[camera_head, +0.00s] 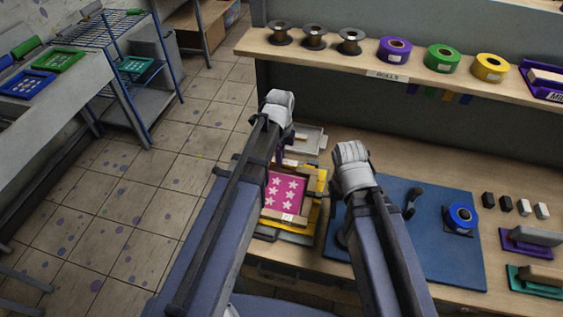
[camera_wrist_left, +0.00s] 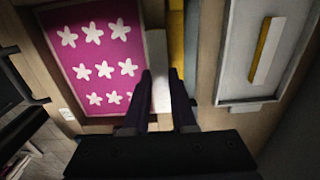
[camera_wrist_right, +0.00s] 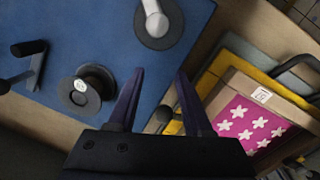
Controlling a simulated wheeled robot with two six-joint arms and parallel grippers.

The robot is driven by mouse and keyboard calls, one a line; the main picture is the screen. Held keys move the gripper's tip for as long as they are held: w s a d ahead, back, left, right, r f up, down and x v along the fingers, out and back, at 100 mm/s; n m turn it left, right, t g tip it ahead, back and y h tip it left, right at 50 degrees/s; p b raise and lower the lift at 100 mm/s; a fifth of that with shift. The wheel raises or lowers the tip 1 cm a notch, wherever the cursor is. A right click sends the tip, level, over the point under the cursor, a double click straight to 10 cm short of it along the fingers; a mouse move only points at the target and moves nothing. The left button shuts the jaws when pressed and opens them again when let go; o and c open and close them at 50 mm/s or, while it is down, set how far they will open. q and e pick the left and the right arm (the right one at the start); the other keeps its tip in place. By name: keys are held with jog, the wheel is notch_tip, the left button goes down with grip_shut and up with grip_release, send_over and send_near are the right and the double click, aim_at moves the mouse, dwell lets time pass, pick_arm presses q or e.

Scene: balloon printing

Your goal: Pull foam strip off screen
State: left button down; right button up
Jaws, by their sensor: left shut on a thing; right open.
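The screen is a magenta panel (camera_head: 284,190) with white stars in a wooden frame, below my left gripper in the head view. It also shows at the upper left of the left wrist view (camera_wrist_left: 98,66) and lower right of the right wrist view (camera_wrist_right: 242,124). My left gripper (camera_wrist_left: 160,76) is shut on a pale foam strip (camera_wrist_left: 158,48) along the frame's edge. I cannot tell whether the strip still touches the frame. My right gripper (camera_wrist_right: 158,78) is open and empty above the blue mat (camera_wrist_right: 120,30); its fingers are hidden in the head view.
A grey tray (camera_wrist_left: 265,45) with a yellow-edged strip lies beside the screen. A blue tape roll (camera_head: 460,217) stands on the mat's right. Dark and white blocks and squeegees lie further right. A shelf (camera_head: 400,70) with several rolls spans the back.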

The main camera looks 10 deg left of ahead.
pick_arm(q)
jog(key=shift+r+p, duration=0.55)
jog(key=shift+r, duration=0.05)
pick_arm(e)
jog(key=shift+r, duration=0.6)
pick_arm(q)
notch_tip(320, 180, up, 8)
jog(key=p, duration=0.7)
jog(key=shift+p, duration=0.4)
pick_arm(e)
notch_tip(320, 180, up, 8)
pick_arm(q)
jog(key=shift+f, duration=0.1)
pick_arm(e)
jog(key=shift+f, duration=0.1)
